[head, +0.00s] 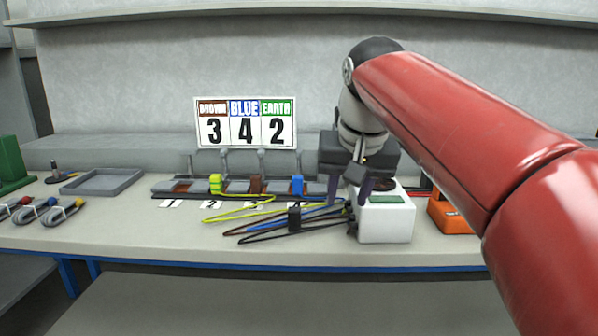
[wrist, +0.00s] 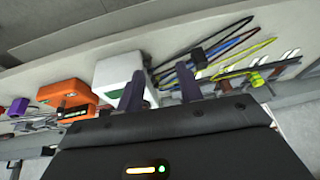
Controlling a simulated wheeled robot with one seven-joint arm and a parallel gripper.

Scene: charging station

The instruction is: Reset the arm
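My arm (head: 440,120) reaches in from the right in the head view and bends down at the wrist. My gripper (head: 349,190) hangs over the bench beside the left edge of a white box (head: 385,222). Its two dark fingers are apart with nothing visible held between them. In the wrist view my gripper (wrist: 160,90) also shows its fingers spread, with the white box (wrist: 115,70) behind the left finger and the bench surface in the gap.
Yellow-green (head: 216,184), brown (head: 256,186) and blue (head: 297,186) plugs stand at a grey rack. Loose cables and a black plug (head: 294,217) lie in front. A sign (head: 246,123) reads 3, 4, 2. An orange box (head: 452,215) and grey tray (head: 100,182) flank them.

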